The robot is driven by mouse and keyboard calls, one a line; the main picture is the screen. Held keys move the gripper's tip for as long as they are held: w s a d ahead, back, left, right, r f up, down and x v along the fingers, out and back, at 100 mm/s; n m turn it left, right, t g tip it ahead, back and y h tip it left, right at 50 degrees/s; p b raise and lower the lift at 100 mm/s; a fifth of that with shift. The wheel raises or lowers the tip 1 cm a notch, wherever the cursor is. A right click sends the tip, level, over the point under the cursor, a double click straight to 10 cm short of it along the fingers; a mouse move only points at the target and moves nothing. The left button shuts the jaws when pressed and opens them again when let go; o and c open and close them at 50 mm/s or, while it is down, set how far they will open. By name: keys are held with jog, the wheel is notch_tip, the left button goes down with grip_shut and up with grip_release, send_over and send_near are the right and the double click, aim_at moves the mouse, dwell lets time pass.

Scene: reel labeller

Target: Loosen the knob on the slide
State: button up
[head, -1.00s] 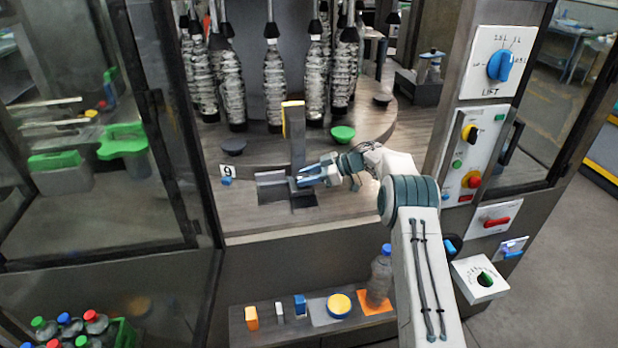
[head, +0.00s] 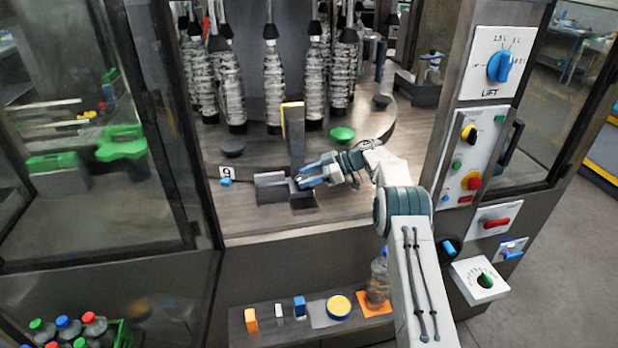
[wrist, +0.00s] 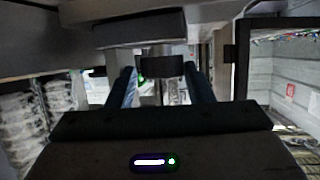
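The slide (head: 270,182) is a grey block on the machine deck, with an upright post (head: 296,135) carrying a yellow strip. My gripper (head: 304,178) is at the right side of the slide, close to the foot of the post. Its two blue fingers stand apart. In the wrist view, a dark block-like part (wrist: 161,66) shows between the fingers of my gripper (wrist: 161,85), with gaps on both sides. I cannot tell whether this part is the knob. In the head view the knob is not clearly visible, probably hidden by the fingers.
Several wrapped bottles (head: 272,85) hang behind the slide. A control panel (head: 472,160) stands at the right. A low shelf (head: 240,322) with small parts is below.

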jog(key=shift+d, duration=0.2)
jog(key=b+v, duration=0.2)
jog(key=v, duration=0.9)
jog(key=shift+d+b, duration=0.3)
jog(key=shift+d, duration=0.1)
jog(key=shift+r, duration=0.1)
